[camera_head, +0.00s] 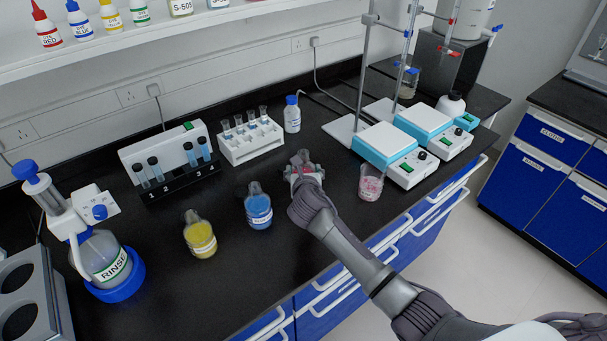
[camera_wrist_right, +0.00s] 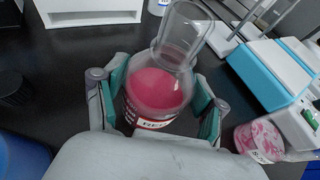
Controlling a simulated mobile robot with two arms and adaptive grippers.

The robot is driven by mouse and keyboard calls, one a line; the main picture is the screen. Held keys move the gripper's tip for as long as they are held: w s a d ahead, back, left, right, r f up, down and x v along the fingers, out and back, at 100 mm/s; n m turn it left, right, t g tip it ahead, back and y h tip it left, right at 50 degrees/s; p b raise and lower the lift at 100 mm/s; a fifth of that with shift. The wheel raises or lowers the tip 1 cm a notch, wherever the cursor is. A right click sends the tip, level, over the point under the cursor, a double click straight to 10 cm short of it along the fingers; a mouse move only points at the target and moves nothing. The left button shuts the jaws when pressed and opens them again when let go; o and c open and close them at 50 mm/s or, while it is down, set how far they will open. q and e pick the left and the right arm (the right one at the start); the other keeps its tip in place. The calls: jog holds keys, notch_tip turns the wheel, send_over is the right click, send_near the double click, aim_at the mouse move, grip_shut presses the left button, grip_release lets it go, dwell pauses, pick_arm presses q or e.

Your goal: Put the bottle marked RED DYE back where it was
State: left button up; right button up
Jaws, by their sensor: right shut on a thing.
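My right gripper (camera_head: 303,170) is over the bench, right of the blue bottle. In the right wrist view it (camera_wrist_right: 160,110) is shut on a clear bottle of red liquid (camera_wrist_right: 158,92), with a finger on each side. The bottle's label reads RED; the rest of the label is hidden. In the head view only the clear neck of this bottle (camera_head: 303,156) shows past the gripper. I cannot tell whether its base touches the bench. A red-capped dropper bottle with a RED label (camera_head: 48,33) stands on the upper shelf at far left. My left gripper is not in view.
A blue bottle (camera_head: 258,207) and a yellow bottle (camera_head: 200,236) stand left of my gripper. A beaker with pink contents (camera_head: 371,184) stands close on its right. A white tube rack (camera_head: 250,148) and hotplates (camera_head: 391,150) stand behind. Black bench shows bare in front of the rack.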

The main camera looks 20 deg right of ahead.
jog(key=shift+w+f, duration=0.1)
jog(key=shift+f, duration=0.35)
jog(key=o, duration=1.6)
jog(key=shift+f, duration=0.2)
jog(key=shift+c, duration=0.2)
jog(key=shift+r, duration=0.2)
jog(key=v, duration=1.2)
jog(key=shift+f, duration=0.15)
